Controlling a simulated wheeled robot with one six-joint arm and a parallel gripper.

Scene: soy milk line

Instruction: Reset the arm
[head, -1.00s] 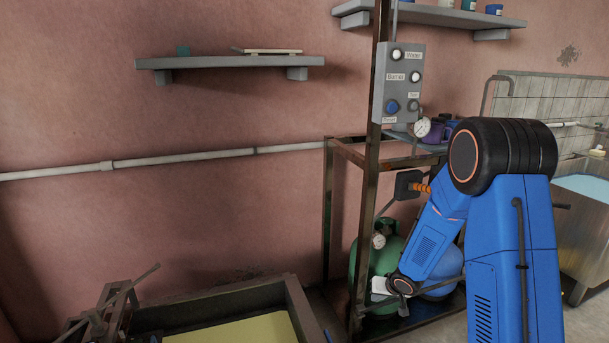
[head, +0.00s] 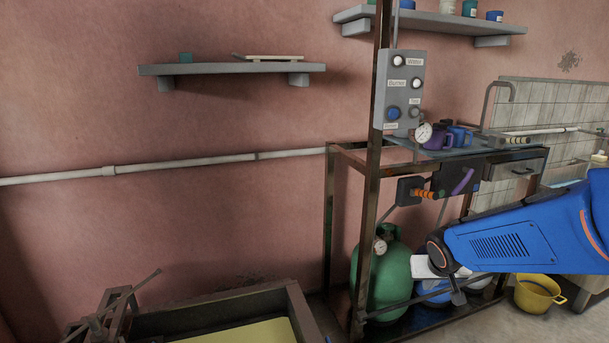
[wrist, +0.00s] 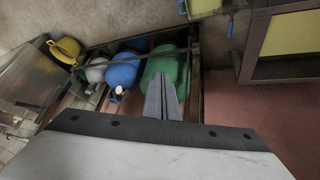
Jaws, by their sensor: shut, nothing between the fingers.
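My gripper (wrist: 162,97) shows in the wrist view as two grey fingers lying together, shut and empty. Beyond them is the green gas cylinder (wrist: 168,68). In the head view my blue arm reaches in from the right edge, with its dark wrist end in front of the lower part of the rack. The green gas cylinder (head: 391,272) stands just left of that wrist end. My arm hides part of the blue cylinder (head: 433,292) there.
A yellow bucket (head: 538,294) stands on the floor at right. A framed vat (head: 215,308) is at lower left. Wall shelves (head: 232,69) hang above.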

